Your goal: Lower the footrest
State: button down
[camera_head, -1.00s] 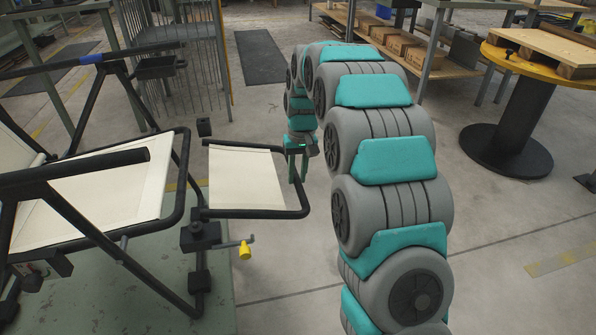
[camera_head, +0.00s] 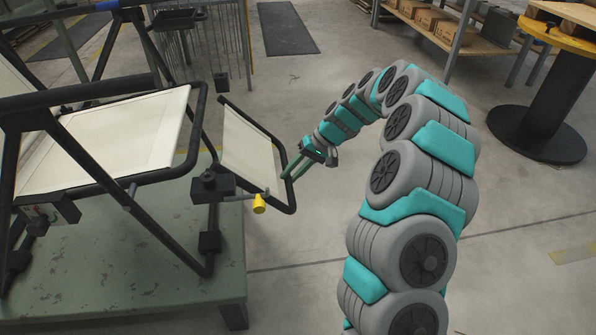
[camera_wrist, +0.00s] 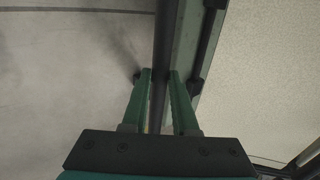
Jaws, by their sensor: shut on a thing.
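The footrest (camera_head: 252,151) is a cream panel in a black tube frame, at the front end of the lounger (camera_head: 110,140). It tilts down steeply away from the seat. My gripper (camera_head: 287,178) is at its outer edge, shut on the black tube. In the wrist view the two green fingers of my gripper (camera_wrist: 160,90) stand on either side of the dark tube (camera_wrist: 166,40), with the footrest's pale panel (camera_wrist: 260,70) to the right. A yellow-ended lever (camera_head: 259,204) sticks out from a black block near the footrest's hinge. The footrest's far underside is hidden.
The lounger stands on a green worn platform (camera_head: 130,275). A round yellow-topped table (camera_head: 565,40) stands at the back right, and shelves with boxes (camera_head: 440,25) at the back. A dark mat (camera_head: 286,28) lies on the floor.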

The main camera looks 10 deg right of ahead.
jog(key=shift+a+f, duration=0.1)
jog(key=shift+f, duration=0.05)
jog(key=c, duration=0.7)
grip_release()
jog(key=v, duration=0.7)
jog(key=shift+d+r, duration=0.3)
